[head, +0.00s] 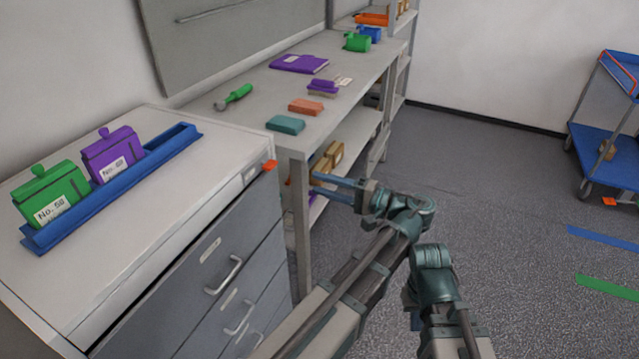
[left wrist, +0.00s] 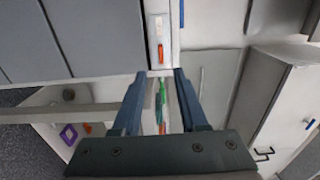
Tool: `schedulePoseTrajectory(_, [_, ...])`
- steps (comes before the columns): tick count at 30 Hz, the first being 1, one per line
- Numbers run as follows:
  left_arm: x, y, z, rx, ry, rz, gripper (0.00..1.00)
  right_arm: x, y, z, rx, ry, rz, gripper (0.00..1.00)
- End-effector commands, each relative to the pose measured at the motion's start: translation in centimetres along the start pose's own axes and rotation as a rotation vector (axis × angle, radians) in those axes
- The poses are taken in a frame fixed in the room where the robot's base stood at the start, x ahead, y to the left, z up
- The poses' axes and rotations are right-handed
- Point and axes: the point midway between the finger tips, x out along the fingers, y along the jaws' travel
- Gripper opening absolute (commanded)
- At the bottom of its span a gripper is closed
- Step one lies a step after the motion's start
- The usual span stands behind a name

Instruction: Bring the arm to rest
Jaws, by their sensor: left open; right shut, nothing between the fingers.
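My left gripper (head: 314,185) is in the middle of the head view, in front of the bench's near end and to the right of the drawer cabinet. Its two fingers point left and stand apart, with nothing held. In the left wrist view the same gripper (left wrist: 161,75) shows both fingers spread, with cabinet and shelf surfaces beyond them. My right arm stands beside the left one, lower right in the head view. Only a small part of my right gripper (head: 415,320) shows below its wrist, mostly hidden; it is shut and empty.
A drawer cabinet (head: 225,275) carries a blue rack (head: 165,152) with a green and a purple case. The bench (head: 240,125) behind holds several small items. A blue cart (head: 600,150) stands far right.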

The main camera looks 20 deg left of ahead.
Motion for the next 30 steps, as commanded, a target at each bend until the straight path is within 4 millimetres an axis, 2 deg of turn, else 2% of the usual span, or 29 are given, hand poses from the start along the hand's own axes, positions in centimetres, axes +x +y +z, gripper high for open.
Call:
schedulePoseTrajectory(9, [0.1,0.1,0.0,0.001,0.0,0.003,0.42,0.0,0.0,0.0,0.0,0.0,0.0,0.0])
schedulePoseTrajectory(12, [0.8,1.2,0.4,0.014,-0.002,0.055,0.42,0.0,0.0,0.0,0.0,0.0,0.0,0.0])
schedulePoseTrajectory(14, [1.7,2.8,1.0,0.03,-0.006,0.128,0.42,0.0,0.0,0.0,0.0,0.0,0.0,0.0])
schedulePoseTrajectory(18, [3.6,8.7,3.0,0.07,-0.012,0.41,0.42,0.0,0.0,0.0,0.0,0.0,0.0,0.0])
schedulePoseTrajectory(20, [3.7,11.4,3.9,0.078,-0.015,0.552,0.42,0.0,0.0,0.0,0.0,0.0,0.0,0.0])
schedulePoseTrajectory(24, [2.5,16.7,5.9,0.065,-0.018,0.869,0.42,0.0,0.0,0.0,0.0,0.0,0.0,0.0])
schedulePoseTrajectory(27, [1.1,18.9,6.8,0.042,-0.018,1.042,0.42,0.0,0.0,0.0,0.0,0.0,0.0,0.0])
schedulePoseTrajectory(30, [-0.4,20.2,7.3,0.015,-0.018,1.174,0.42,0.0,0.0,0.0,0.0,0.0,0.0,0.0])
